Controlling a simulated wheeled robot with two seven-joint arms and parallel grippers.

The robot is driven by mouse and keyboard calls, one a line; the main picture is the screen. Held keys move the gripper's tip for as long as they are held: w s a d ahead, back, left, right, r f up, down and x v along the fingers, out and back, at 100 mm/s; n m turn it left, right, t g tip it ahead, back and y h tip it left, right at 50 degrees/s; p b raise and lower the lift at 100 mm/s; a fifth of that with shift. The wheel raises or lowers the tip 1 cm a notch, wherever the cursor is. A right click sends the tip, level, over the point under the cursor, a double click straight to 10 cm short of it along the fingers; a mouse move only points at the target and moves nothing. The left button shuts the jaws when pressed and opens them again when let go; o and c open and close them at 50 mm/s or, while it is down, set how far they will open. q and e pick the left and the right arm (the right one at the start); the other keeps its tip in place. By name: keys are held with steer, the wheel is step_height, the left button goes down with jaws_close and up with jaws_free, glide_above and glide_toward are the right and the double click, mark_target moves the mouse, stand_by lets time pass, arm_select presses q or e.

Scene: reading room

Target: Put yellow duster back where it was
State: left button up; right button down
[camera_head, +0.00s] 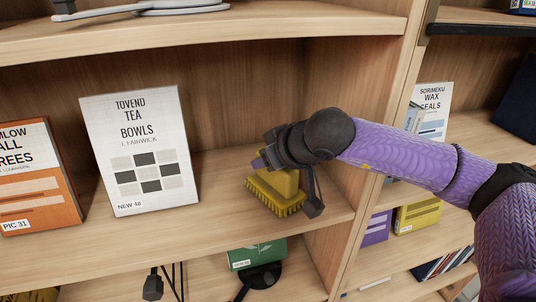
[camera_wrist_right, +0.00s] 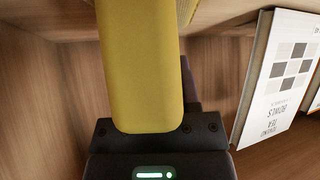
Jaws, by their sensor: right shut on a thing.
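The yellow duster (camera_head: 274,190) is a yellow block with bristles on its underside, over the right end of the middle shelf (camera_head: 190,235). My right gripper (camera_head: 292,180) is shut on it from above. I cannot tell whether its bristles touch the shelf or hang just above it. In the right wrist view the duster's smooth yellow body (camera_wrist_right: 140,70) stands out from the dark gripper, whose fingers are mostly hidden.
A white book, Tea Bowls (camera_head: 135,150), stands upright left of the duster, with an orange book (camera_head: 38,180) further left. A vertical divider (camera_head: 365,205) is close on the right, and the upper shelf (camera_head: 200,35) is overhead. A green book (camera_head: 255,255) is below.

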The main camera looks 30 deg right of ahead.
steer(key=shift+f, duration=0.1)
steer(key=shift+c, duration=1.6)
jaws_free()
steer(key=shift+s+r, duration=0.15)
steer(key=shift+r, duration=0.15)
steer(key=b+v, duration=0.2)
steer(key=v, duration=0.9)
steer(key=shift+s+r, duration=0.2)
steer(key=shift+s, duration=0.15)
